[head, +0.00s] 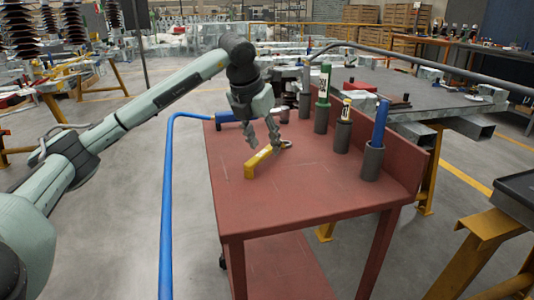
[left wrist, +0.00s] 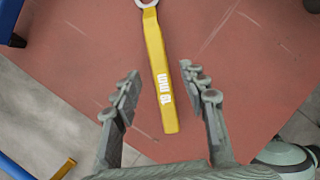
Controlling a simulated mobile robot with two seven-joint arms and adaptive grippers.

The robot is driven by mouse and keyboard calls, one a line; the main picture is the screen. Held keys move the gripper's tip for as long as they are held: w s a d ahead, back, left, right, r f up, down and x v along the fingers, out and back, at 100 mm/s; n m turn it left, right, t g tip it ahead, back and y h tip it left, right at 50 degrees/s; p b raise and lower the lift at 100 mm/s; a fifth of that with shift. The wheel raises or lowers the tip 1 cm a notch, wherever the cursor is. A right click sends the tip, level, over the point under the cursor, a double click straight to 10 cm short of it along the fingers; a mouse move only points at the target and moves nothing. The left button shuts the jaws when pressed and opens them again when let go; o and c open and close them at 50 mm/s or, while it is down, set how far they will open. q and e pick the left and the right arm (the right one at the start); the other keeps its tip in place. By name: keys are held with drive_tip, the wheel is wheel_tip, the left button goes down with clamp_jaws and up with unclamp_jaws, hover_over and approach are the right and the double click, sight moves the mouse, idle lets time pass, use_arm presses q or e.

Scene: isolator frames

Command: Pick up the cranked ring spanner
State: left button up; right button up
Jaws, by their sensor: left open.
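The cranked ring spanner (head: 262,160) lies on the red table, with a yellow handle and a grey ring end towards the right in the head view. In the left wrist view the spanner (left wrist: 158,75) shows "19 mm" on its handle, with the ring at the top edge of the picture. My left gripper (head: 262,145) is open and empty just above the spanner. In the left wrist view the handle's end shows between the two fingers (left wrist: 160,82). My right gripper is not in view.
The red table (head: 315,195) has a raised back edge. The table's front is clear.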

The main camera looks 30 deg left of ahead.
sight(266, 150)
use_arm(q)
drive_tip(key=x, duration=0.3)
drive_tip(key=shift+f, duration=0.15)
drive_tip(key=shift+c, duration=0.2)
clamp_jaws()
